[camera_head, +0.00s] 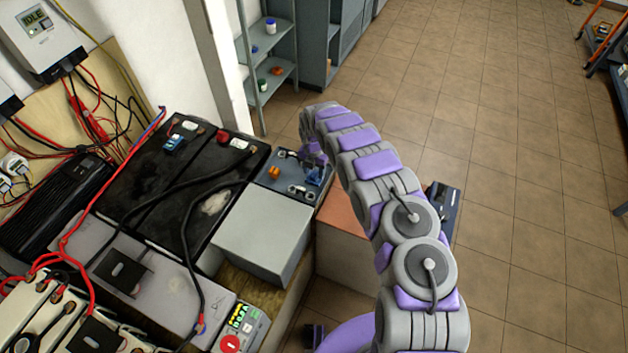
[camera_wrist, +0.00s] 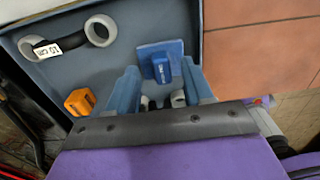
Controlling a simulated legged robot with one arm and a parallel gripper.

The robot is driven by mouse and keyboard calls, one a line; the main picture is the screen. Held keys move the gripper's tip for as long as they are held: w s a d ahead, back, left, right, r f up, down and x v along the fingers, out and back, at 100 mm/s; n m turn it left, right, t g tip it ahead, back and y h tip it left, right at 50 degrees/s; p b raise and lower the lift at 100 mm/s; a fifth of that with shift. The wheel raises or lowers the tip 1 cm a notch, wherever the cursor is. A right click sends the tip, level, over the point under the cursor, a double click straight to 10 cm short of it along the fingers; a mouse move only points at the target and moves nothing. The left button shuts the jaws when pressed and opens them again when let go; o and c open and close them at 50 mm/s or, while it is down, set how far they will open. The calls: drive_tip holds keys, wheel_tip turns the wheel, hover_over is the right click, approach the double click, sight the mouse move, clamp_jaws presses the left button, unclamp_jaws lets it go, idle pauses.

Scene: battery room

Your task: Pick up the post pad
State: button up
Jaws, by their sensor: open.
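The post pad (camera_wrist: 161,47), which I take to be the flat blue square with a darker blue block (camera_wrist: 162,69) on top, lies on a grey tray (camera_wrist: 110,68) near its right edge. In the head view the blue pad (camera_head: 314,177) shows small at the tray's right side, below my gripper. My gripper (camera_wrist: 159,68) is open, with its two blue fingers on the left and right of the block. No contact with the block is clear. The pad's near edge is partly hidden around the fingers.
On the tray lie an orange block (camera_wrist: 80,102) and a grey ring-ended tool (camera_wrist: 100,31) with a "10 cm" label. A grey box (camera_head: 262,232) and black batteries (camera_head: 185,180) with cables stand left of my arm. Open tiled floor (camera_head: 500,130) lies right.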

drive_tip(key=shift+f, duration=0.8)
drive_tip(key=shift+r, duration=0.1)
drive_tip(key=shift+d, duration=0.1)
clamp_jaws()
